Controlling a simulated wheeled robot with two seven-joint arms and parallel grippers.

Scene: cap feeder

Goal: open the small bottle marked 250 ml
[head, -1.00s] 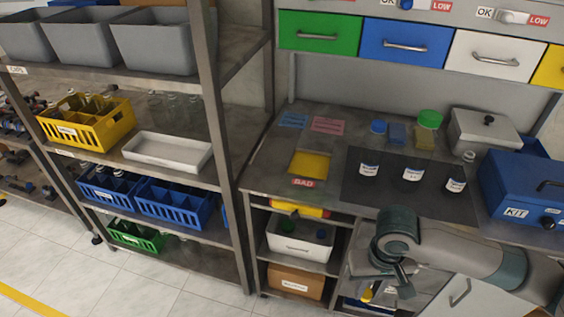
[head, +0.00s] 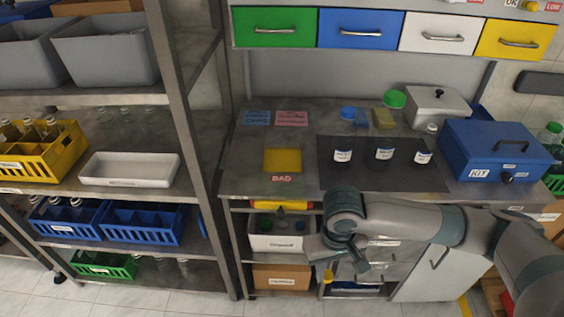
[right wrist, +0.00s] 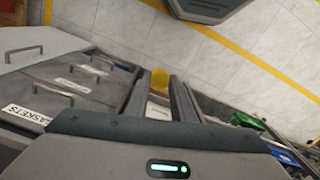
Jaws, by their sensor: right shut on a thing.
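Three bottles with white labels stand in a row on the dark mat (head: 385,181): a left one (head: 342,155), a middle one (head: 384,154) and a smaller right one (head: 423,157). Their print is too small to read, so I cannot tell which is marked 250 ml. My right gripper (head: 328,273) is in front of the bench, below the worktop and away from the bottles. It is shut on a small yellow thing, seen between its fingertips in the right wrist view (right wrist: 160,79); it looks like a cap. My left gripper is not in view.
A yellow BAD square (head: 283,160) lies left of the mat and a blue KIT box (head: 500,150) stands right. Behind are a blue-topped jar (head: 348,113) and a green lid (head: 395,98). A shelf rack with a white tray (head: 130,170) stands left. The worktop's front is clear.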

